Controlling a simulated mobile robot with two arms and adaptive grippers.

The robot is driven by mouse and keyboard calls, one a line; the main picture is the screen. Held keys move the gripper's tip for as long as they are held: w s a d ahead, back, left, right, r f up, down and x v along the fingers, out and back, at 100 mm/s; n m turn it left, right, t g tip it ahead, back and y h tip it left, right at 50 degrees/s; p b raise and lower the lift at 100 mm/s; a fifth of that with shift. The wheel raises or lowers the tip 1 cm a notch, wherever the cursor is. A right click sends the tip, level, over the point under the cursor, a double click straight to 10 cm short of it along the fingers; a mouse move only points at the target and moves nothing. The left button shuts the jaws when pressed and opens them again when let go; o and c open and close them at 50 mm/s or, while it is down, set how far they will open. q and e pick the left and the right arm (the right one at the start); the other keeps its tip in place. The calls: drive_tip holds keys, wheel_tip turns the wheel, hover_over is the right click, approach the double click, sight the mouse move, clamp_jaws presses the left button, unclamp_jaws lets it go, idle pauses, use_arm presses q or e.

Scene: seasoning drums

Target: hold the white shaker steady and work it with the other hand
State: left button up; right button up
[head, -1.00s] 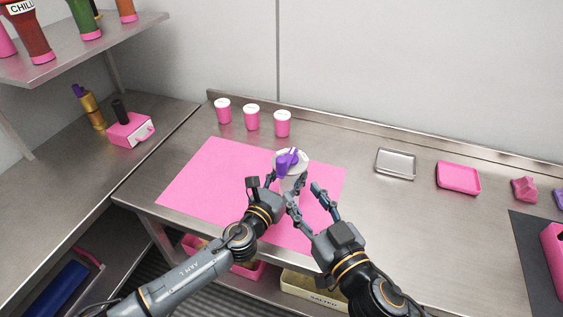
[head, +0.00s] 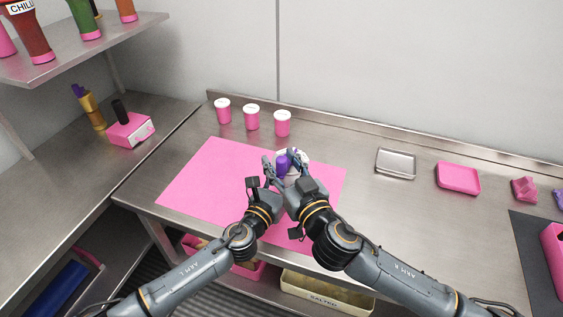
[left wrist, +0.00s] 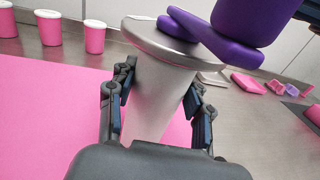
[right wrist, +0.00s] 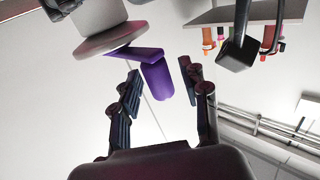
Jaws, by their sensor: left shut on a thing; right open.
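The white shaker (head: 304,156) stands over the pink mat (head: 195,185), mostly hidden by my grippers in the head view. In the left wrist view its pale tapering body (left wrist: 150,95) is between the fingers of my left gripper (left wrist: 160,82), which is shut on it. A purple crank handle (head: 282,166) with a thick knob (left wrist: 253,18) sits on its wide round top. In the right wrist view my right gripper (right wrist: 163,80) is open, with the purple knob (right wrist: 157,82) between its fingertips. Contact with the knob cannot be told.
Three pink cups with white lids (head: 252,117) stand behind the mat. A metal tray (head: 396,164) and a pink tray (head: 458,178) lie to the right. A shelf with bottles (head: 85,20) is at upper left. The counter between mat and trays is clear.

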clamp_jaws()
drive_tip(key=shift+a+r+m+t+h, duration=0.1)
drive_tip(key=shift+a+m+t+h, duration=0.2)
drive_tip(key=shift+a+m+h, duration=0.25)
drive_tip(key=shift+w+a+m+t+h, duration=0.2)
drive_tip(key=shift+m+h, duration=0.25)
drive_tip(key=shift+h, duration=0.25)
drive_tip(key=shift+w+a+m+t+h, duration=0.1)
drive_tip(key=shift+m+t+h, duration=0.1)
drive_tip(key=shift+m+h, duration=0.35)
drive_tip(key=shift+r+h, duration=0.1)
drive_tip(key=shift+h, duration=0.2)
unclamp_jaws()
drive_tip(key=shift+d, duration=0.1)
